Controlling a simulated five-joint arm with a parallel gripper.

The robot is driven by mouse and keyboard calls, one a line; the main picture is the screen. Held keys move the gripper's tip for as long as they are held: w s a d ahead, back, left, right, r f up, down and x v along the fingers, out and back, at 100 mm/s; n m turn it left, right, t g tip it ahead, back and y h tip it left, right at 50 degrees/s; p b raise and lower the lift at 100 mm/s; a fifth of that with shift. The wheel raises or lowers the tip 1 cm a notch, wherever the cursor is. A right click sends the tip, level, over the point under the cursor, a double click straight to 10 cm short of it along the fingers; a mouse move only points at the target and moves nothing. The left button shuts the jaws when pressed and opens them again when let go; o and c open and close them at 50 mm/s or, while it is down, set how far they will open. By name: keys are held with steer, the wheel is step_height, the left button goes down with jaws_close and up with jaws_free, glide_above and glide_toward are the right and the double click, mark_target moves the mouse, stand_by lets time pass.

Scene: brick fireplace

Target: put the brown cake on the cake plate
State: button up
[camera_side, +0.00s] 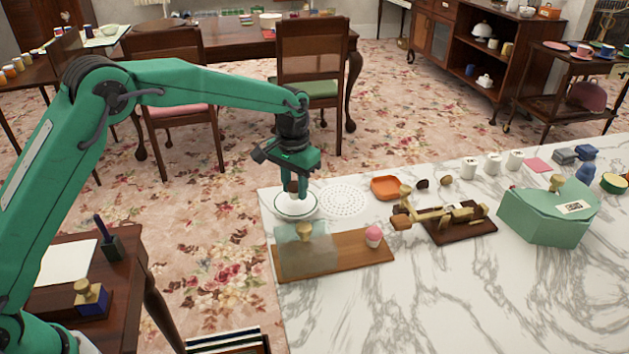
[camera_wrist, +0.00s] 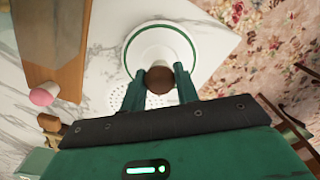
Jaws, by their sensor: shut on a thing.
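The brown cake (camera_wrist: 161,80) is a small round dark piece held between the two green fingers of my gripper (camera_wrist: 157,73). In the side view, my gripper (camera_side: 293,178) points down over the cake plate, and the brown cake (camera_side: 292,187) shows only as a small dark bit beneath it. The cake plate (camera_side: 297,208) is white and round, at the counter's left corner. In the wrist view, the plate (camera_wrist: 146,47) has a green ring, and the cake overlaps its near part. I cannot tell whether the cake touches the plate.
A wooden board (camera_side: 345,258) with a clear cover (camera_side: 306,250) and a pink cupcake (camera_side: 373,236) lies in front of the plate. A perforated white disc (camera_side: 343,199) is right beside the plate. An orange tray (camera_side: 386,188) lies farther right.

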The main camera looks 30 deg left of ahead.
mark_target(294, 183)
steer(key=shift+f, duration=0.65)
steer(key=shift+f, duration=0.15)
steer(key=o, duration=0.9)
steer(key=shift+o, duration=0.2)
step_height(294, 183, up, 12)
steer(key=shift+f, duration=0.1)
steer(key=shift+r, duration=0.25)
